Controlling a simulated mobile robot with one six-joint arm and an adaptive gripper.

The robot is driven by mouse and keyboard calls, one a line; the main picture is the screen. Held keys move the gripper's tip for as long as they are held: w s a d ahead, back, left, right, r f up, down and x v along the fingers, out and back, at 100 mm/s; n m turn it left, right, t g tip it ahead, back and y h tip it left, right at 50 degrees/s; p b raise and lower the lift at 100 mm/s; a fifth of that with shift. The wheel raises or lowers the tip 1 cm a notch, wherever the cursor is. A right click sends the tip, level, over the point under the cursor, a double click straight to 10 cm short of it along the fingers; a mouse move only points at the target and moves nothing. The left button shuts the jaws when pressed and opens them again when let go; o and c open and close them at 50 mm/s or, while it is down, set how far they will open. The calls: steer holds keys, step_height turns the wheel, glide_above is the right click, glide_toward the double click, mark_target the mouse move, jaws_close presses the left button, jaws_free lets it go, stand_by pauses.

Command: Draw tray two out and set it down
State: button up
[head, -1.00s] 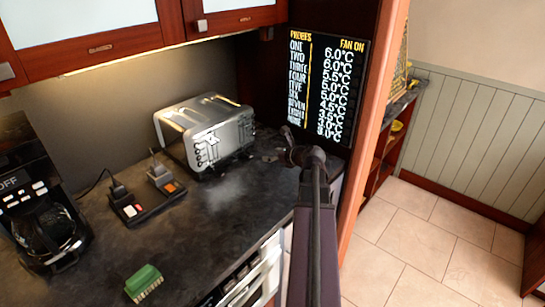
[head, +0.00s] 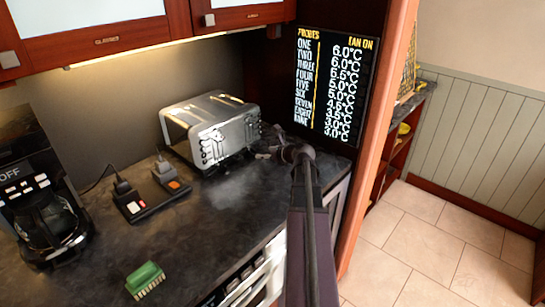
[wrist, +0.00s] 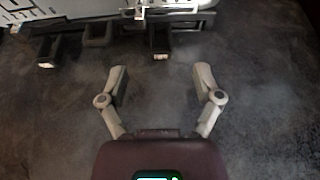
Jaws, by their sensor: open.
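A silver toaster-like appliance (head: 212,132) stands on the dark counter at the back in the head view. Its lower front edge (wrist: 75,10) crosses the top of the wrist view. Black tabs stick out below it there: a left tab (wrist: 47,60), a middle one (wrist: 98,36) and a right one (wrist: 160,50). I cannot read which of them is tray two. My gripper (wrist: 160,78) is open and empty, its fingers spread just short of the right tab, which lies ahead of the gap between them. In the head view my gripper (head: 268,144) is small and dark beside the appliance's right end.
A coffee maker (head: 42,205) stands at the left. A black block with switches (head: 150,190) and a green brush-like piece (head: 146,279) lie on the counter (head: 205,235). A probe display (head: 335,85) hangs behind my arm.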

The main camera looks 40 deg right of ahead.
mark_target(291, 177)
steer(key=shift+b+x, duration=1.15)
steer(key=shift+x, duration=2.45)
jaws_close()
steer(key=shift+s, duration=0.2)
steer(key=shift+s+d+r, duration=0.1)
steer(key=shift+s+d, duration=0.15)
steer(key=shift+s, duration=2.85)
steer(key=shift+s+d+r, duration=0.1)
steer(key=shift+s+d, duration=0.1)
steer(key=shift+s, duration=2.9)
steer(key=shift+s+d, duration=0.25)
steer(key=shift+s, duration=2.85)
steer(key=shift+f, duration=0.1)
steer(key=shift+f, duration=0.25)
